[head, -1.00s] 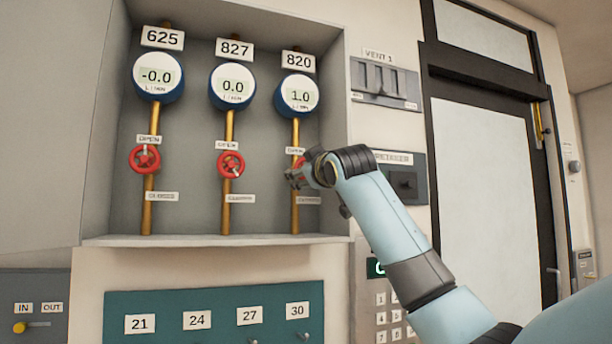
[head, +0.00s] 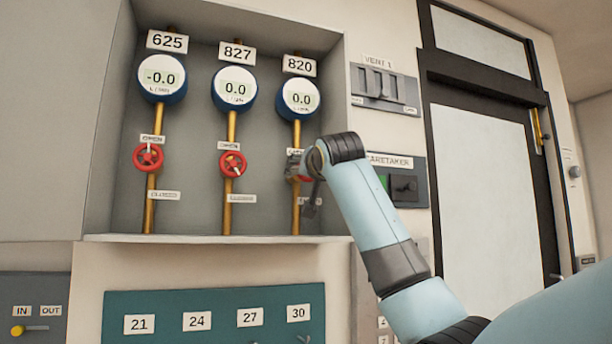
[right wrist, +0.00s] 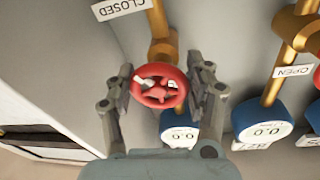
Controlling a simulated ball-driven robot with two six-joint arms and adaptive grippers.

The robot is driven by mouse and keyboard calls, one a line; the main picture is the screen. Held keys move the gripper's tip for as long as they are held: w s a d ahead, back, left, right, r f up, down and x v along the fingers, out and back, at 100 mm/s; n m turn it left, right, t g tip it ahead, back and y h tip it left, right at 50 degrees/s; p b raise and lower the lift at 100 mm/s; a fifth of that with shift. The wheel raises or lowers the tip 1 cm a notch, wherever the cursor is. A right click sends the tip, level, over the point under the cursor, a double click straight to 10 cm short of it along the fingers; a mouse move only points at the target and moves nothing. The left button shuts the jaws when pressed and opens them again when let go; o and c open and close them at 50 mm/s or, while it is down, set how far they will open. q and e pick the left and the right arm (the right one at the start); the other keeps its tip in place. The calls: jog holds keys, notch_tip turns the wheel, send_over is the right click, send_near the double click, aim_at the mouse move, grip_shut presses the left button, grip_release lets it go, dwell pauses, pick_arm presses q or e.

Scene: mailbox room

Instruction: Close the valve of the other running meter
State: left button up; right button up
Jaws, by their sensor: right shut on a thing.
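Three meters hang in a wall recess, each on a brass pipe with a red handwheel below. Meter 820 (head: 300,98), at the right, reads 0.0. Meter 827 (head: 235,88) reads 0.0 and meter 625 (head: 162,77) reads -0.0. My right gripper (head: 298,168) is at the 820 valve and hides most of its wheel. In the right wrist view the fingers (right wrist: 160,82) are closed on opposite sides of this red wheel (right wrist: 157,95). The 827 wheel (head: 233,164) and the 625 wheel (head: 148,157) are untouched. My left gripper is out of view.
The recess ledge (head: 215,238) runs below the pipes, with a teal panel (head: 215,298) of numbered labels under it. A vent panel (head: 384,88) and a caretaker panel (head: 405,187) are right of the recess, close to my right arm. A door (head: 485,180) stands farther right.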

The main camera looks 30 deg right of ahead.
jog(key=shift+f+m, duration=0.15)
jog(key=shift+m, duration=0.25)
jog(key=o, duration=1.2)
jog(key=shift+c, duration=0.2)
jog(key=v, duration=1.2)
